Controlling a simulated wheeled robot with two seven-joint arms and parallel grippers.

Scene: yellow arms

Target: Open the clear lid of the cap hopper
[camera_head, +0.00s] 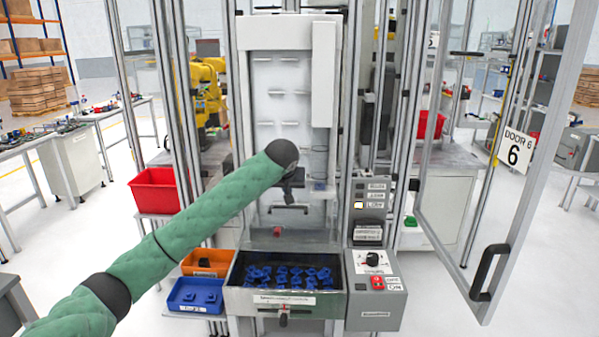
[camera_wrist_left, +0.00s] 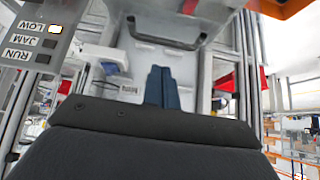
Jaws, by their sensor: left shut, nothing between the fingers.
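The cap hopper (camera_head: 337,303) is an open-looking metal tray with several dark blue caps inside, low in the middle of the head view. Its clear lid is hard to make out, and I cannot tell its angle. A dark bar handle (camera_head: 290,208) shows above the hopper, and a bar handle also crosses the left wrist view (camera_wrist_left: 165,40). My left gripper (camera_head: 292,196) is just above that handle in the head view, partly hidden by my wrist. In the left wrist view its dark blue fingers (camera_wrist_left: 163,88) are together and empty, apart from the bar. My right gripper is not in view.
A control box (camera_head: 375,290) with a knob and red button stands right of the hopper. A lamp panel (camera_head: 369,205) with LOW lit is above it. Orange (camera_head: 207,262) and blue (camera_head: 196,294) bins sit left. A framed door (camera_head: 490,160) stands open at right.

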